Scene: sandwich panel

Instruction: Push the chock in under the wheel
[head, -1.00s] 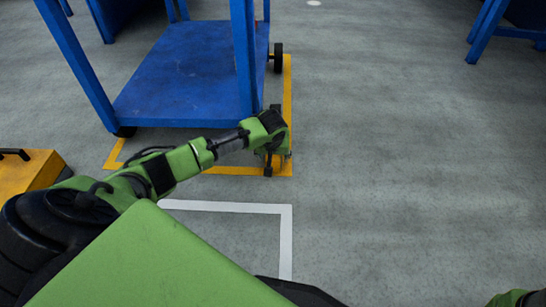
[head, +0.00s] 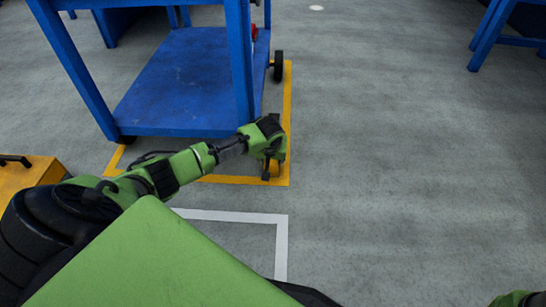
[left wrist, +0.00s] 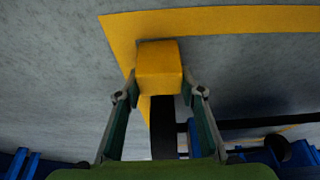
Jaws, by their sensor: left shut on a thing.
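The yellow chock (left wrist: 158,66) sits between the two fingertips of my left gripper (left wrist: 160,82) in the left wrist view. The gripper is shut on it, low over the floor. In the head view my left gripper (head: 272,168) is at the near right corner of the blue trolley (head: 178,90). My right gripper is not in view; only part of that arm shows at bottom right.
Yellow floor tape (head: 288,120) runs around the trolley. A white line (head: 281,245) lies nearer to me. A yellow box (head: 35,172) with a black handle stands at left. The floor to the right is clear up to a blue frame (head: 485,40).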

